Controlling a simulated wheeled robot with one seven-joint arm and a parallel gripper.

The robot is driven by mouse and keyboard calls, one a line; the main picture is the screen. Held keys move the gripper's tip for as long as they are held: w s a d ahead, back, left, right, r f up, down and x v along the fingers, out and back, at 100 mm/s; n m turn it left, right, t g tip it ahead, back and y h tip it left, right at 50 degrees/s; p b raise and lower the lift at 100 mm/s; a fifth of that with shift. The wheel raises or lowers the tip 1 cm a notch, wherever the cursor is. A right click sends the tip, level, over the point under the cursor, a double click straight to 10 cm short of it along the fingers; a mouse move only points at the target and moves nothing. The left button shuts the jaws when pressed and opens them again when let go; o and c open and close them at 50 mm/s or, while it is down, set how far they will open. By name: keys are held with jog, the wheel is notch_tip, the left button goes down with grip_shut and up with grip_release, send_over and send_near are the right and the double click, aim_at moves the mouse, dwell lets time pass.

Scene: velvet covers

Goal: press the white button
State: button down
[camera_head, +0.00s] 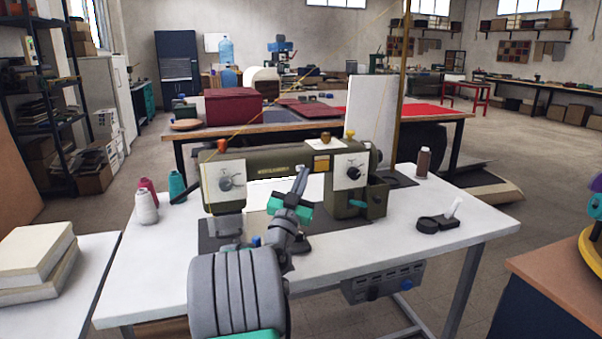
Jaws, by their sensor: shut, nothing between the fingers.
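An olive-green sewing machine (275,162) stands on a white table. My gripper (302,176) is shut and empty, in front of the machine's middle; it points up and away from me and hides part of the machine. I cannot tell whether it touches the machine. No white button shows clearly.
Thread spools (146,207) stand on the table's left part. A black item with a white upright piece (452,210) and a brown spool (423,163) are at the right. The white tabletop (440,250) is clear at its front right. Pale blocks (35,260) lie on another table, left.

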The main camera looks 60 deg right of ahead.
jog(key=s+a+b, duration=0.2)
jog(key=s+a, duration=0.2)
jog(key=shift+a+b, duration=0.15)
jog(key=shift+b, duration=0.25)
jog(key=shift+s, duration=0.1)
